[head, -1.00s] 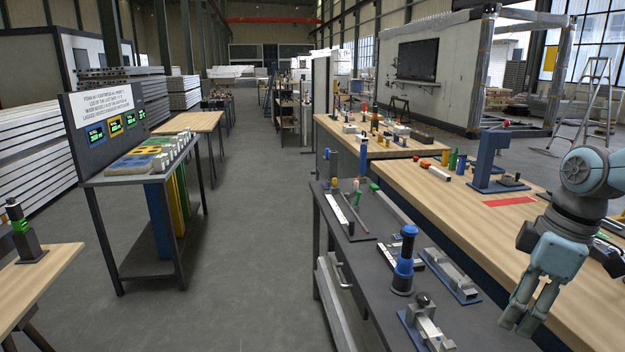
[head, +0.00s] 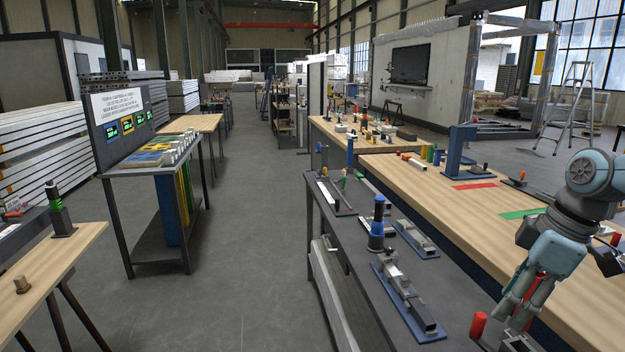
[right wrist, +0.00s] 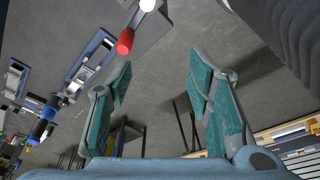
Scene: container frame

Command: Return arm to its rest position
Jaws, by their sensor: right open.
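My right gripper (head: 517,305) is at the lower right of the head view, at the end of my right arm. It points down over the near end of the dark workbench (head: 352,262). In the right wrist view its two teal fingers (right wrist: 160,105) stand wide apart with nothing between them. A red cylinder (right wrist: 125,42) shows beyond the fingers there, apart from them. In the head view a red cylinder (head: 478,325) stands just left of the fingertips. My left gripper is not in view.
The dark bench carries a blue cylinder (head: 377,225) and clamp-like fixtures (head: 408,300). A long wooden table (head: 430,195) with red (head: 474,185) and green (head: 523,213) patches runs behind it. The floor aisle (head: 240,240) in the middle is clear.

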